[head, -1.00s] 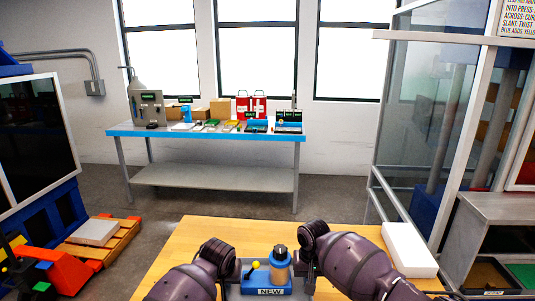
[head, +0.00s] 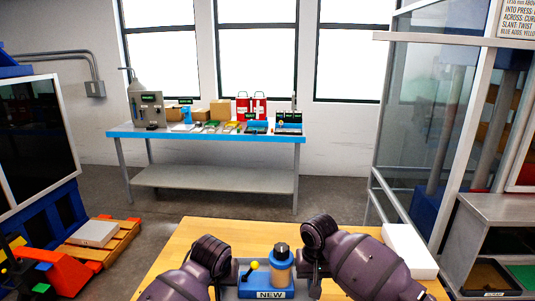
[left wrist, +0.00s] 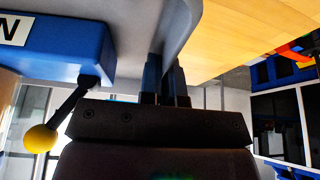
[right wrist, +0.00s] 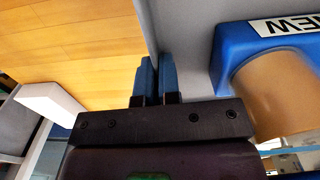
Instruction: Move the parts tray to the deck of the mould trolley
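The grey parts tray (head: 230,291) is low in the middle of the head view, over the wooden table. My left gripper (left wrist: 166,72) is closed on the tray's wall on one side. My right gripper (right wrist: 158,72) is closed on the opposite wall. The tray also shows in the right wrist view (right wrist: 195,30). My arms hide much of its sides. I cannot make out the mould trolley for certain.
A white block (head: 409,250) lies on the wooden table (head: 190,238), right of my right arm. A blue-edged bench (head: 210,137) with several items stands at the back wall. An orange pallet truck (head: 62,272) and a pallet are at left. Grey floor lies clear between table and bench.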

